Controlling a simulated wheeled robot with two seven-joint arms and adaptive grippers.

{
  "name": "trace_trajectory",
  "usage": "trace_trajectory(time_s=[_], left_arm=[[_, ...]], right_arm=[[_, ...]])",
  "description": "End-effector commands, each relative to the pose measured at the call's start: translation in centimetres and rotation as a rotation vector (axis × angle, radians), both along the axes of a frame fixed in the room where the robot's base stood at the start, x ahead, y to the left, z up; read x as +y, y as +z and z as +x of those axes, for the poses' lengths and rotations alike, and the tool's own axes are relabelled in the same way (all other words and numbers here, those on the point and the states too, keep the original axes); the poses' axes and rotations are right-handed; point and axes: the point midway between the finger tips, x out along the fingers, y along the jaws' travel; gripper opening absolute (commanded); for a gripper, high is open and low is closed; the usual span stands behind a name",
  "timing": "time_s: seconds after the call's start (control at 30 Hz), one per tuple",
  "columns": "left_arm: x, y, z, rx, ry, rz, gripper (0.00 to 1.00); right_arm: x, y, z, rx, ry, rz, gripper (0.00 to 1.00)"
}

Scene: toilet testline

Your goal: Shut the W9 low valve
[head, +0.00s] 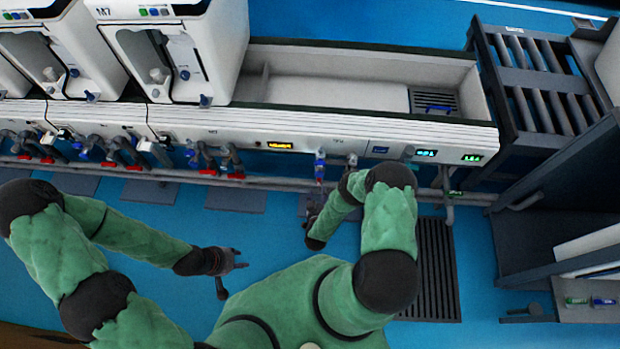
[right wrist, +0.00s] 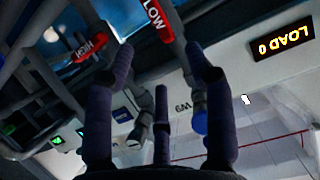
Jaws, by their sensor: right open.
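The red handle marked LOW (right wrist: 158,20) shows at the top of the right wrist view, just beyond the fingertips of my right gripper (right wrist: 160,62). The gripper's fingers are spread, and I see no contact with the handle. A panel label (right wrist: 183,107) appears upside down and reads as W9. In the head view my right gripper (head: 312,213) is low in front of the bench, partly hidden by my forearm, and the LOW handle cannot be made out. My left gripper (head: 236,263) is open and empty over the blue floor.
A second red handle, marked HIGH (right wrist: 88,47), is left of LOW in the right wrist view. Grey pipes surround both handles. A blue fitting (head: 320,166) hangs from the bench front. A floor grate (head: 436,270) lies right of my arm.

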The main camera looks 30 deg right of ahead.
Motion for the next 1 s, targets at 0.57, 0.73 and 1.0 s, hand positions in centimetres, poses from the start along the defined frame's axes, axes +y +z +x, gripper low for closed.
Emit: trace_trajectory(time_s=[0.57, 0.73, 1.0], left_arm=[[0.0, -3.3, 0.0, 0.001, 0.0, 0.0, 0.4], [0.0, -4.1, 0.0, 0.001, 0.0, 0.0, 0.4], [0.0, -4.5, 0.0, 0.0, 0.0, 0.0, 0.4]], right_arm=[[-3.8, -3.1, 5.9, -0.009, -0.006, -0.01, 0.54], [-4.8, -3.9, 7.5, -0.008, -0.005, -0.008, 0.54], [-5.4, -4.1, 8.4, -0.007, -0.005, -0.008, 0.54]])
